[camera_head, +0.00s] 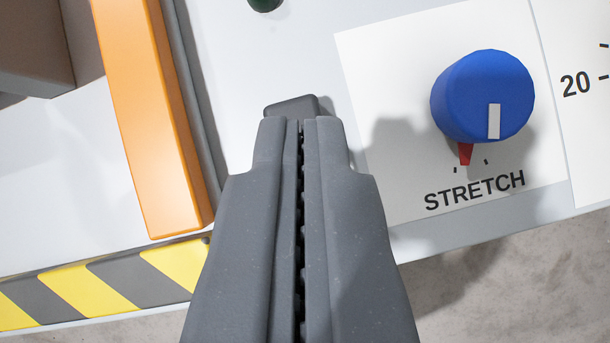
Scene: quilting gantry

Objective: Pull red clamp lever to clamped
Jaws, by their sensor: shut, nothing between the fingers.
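My gripper (301,122) points away from the camera over the pale panel. Its two grey fingers are shut against each other with nothing held. A small dark grey block (292,105) shows just past the fingertips; I cannot tell whether the fingers touch it. No red clamp lever can be made out in this view. The only red part is a small pointer (465,153) under the blue knob. My fingers hide part of the panel below them.
The blue knob (484,95) stands on a white plate marked STRETCH, right of my gripper. An orange bar (151,115) lies to the left. A yellow and grey striped edge (75,290) runs lower left. A dark green round part (265,4) is at the top.

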